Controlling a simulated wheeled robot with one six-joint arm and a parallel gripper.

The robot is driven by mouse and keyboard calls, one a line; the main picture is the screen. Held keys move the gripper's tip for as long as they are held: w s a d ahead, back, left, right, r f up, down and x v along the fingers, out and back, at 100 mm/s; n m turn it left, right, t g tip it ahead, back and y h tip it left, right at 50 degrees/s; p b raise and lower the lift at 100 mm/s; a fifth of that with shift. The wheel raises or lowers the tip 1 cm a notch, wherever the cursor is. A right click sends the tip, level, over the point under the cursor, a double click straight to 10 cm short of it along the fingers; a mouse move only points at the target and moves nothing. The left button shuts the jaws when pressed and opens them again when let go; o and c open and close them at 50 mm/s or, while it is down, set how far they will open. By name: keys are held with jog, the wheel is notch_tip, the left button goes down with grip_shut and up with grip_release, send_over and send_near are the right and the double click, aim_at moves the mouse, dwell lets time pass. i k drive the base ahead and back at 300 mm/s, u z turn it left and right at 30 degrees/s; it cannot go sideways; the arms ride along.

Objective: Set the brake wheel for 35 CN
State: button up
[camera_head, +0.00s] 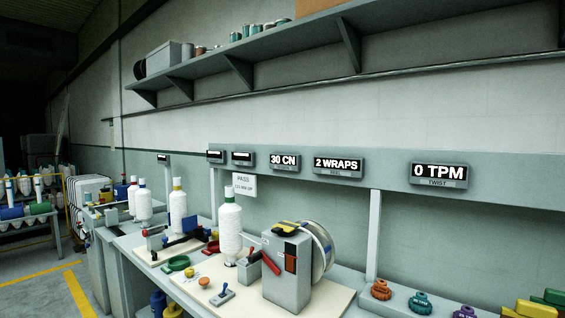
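The lit display (284,161) on the wall rail reads 30 CN. I cannot tell for certain which part is the brake wheel. A grey machine box (286,270) with a red lever (270,262) and a large pale reel (322,250) stands further right. A white yarn cone (230,228) stands upright behind the box's left side. My gripper is not in view.
Other displays read 2 WRAPS (338,165) and 0 TPM (438,174). Orange (381,290), teal (420,303) and purple (465,313) pieces sit at the lower right. A small lever block (222,294) is near the bench's front. A shelf (300,50) runs above. Floor shows at left.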

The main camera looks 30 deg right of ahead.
aim_at(189, 272)
jog(key=u, duration=0.4)
jog(key=i, duration=1.95)
jog(key=z, duration=0.45)
